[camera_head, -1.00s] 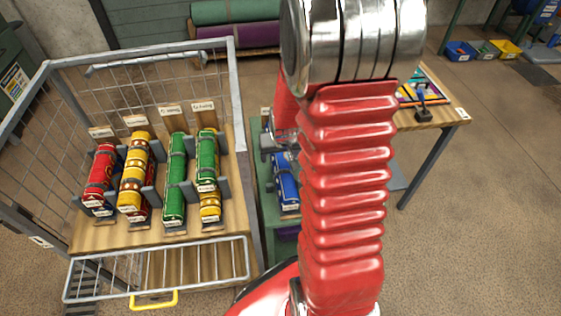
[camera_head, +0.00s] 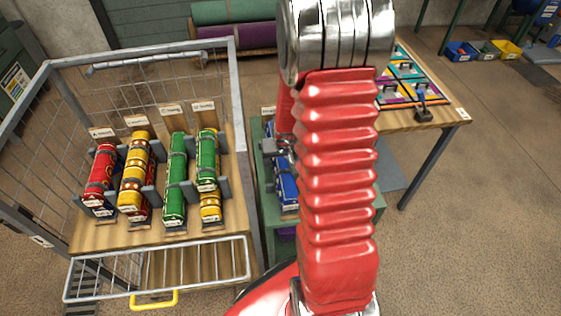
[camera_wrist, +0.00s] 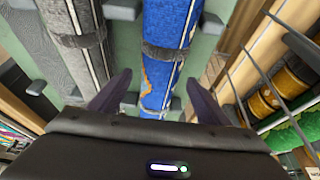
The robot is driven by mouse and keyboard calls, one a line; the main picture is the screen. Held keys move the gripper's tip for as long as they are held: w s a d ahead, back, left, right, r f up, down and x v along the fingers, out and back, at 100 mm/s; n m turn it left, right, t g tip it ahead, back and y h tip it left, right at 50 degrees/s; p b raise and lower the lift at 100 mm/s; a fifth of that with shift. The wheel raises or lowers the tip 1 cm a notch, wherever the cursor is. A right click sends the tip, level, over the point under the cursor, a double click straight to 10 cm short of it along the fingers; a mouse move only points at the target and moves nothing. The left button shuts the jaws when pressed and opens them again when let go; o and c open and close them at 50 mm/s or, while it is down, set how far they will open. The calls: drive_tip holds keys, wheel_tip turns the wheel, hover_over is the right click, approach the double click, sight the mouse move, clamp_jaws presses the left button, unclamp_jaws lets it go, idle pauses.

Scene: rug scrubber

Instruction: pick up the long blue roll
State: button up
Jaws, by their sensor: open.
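The long blue roll (camera_head: 286,188) lies on a green stand beside the caged cart. In the head view my red arm covers part of it. In the wrist view the blue roll (camera_wrist: 165,45) runs lengthwise down the picture, with a dark strap around it and a white stripe. My gripper (camera_wrist: 157,92) is open, one dark finger to each side of the blue roll in the picture. I cannot tell how far above the roll the fingertips are.
A grey roll (camera_wrist: 75,40) lies left of the blue one on the green stand (camera_head: 268,222). The wire cart (camera_head: 236,90) with red, yellow and green rolls stands close by on the left. A wooden table (camera_head: 445,112) stands right. Floor in front of it is free.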

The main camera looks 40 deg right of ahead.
drive_tip(key=shift+x, duration=1.3)
drive_tip(key=shift+c, duration=0.3)
drive_tip(key=c, duration=1.3)
drive_tip(key=shift+o, duration=0.2)
drive_tip(key=shift+r, duration=0.1)
wheel_tip(320, 180, up, 18)
drive_tip(key=shift+d, duration=0.1)
